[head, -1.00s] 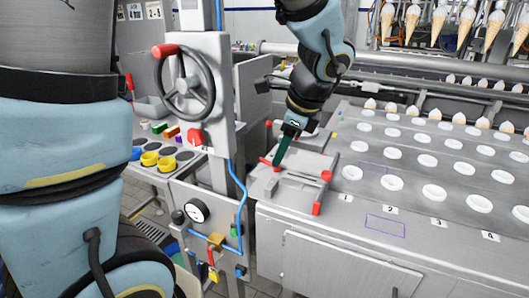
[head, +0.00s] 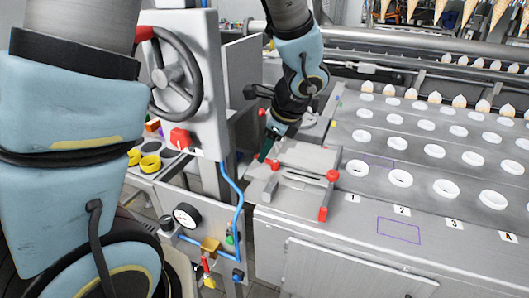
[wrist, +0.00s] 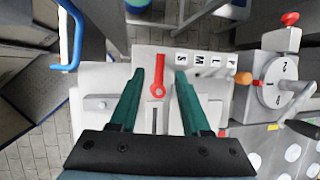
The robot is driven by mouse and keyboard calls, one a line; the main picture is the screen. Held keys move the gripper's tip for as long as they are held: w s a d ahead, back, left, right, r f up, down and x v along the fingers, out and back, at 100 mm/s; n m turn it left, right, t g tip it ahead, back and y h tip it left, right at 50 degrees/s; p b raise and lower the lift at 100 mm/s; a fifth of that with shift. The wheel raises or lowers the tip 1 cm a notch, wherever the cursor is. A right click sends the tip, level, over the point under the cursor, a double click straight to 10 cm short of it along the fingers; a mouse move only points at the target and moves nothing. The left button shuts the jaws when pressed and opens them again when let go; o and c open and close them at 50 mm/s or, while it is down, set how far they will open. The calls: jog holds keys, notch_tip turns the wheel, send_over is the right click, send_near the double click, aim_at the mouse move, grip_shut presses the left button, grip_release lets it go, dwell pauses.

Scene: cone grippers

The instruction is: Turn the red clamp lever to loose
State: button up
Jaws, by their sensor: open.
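The red clamp lever (wrist: 159,75) shows in the wrist view, with its round pivot end near the end of a slot in a pale metal plate. My gripper (wrist: 159,73) is open, its two green fingers on either side of the lever with a gap each side. In the head view my gripper (head: 264,152) is low over the left part of the metal clamp fixture (head: 300,155). A red part (head: 275,165) shows just beside the fingertips there. I cannot tell the fingers' height over the plate.
A dial (wrist: 275,92) with a red knob and the plate's letter labels show in the wrist view. A handwheel panel (head: 185,80) stands left of my arm. A cup tray (head: 430,150) lies to the right.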

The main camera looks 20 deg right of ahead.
jog(key=shift+x, duration=1.3)
jog(key=shift+c, duration=0.3)
grip_shut()
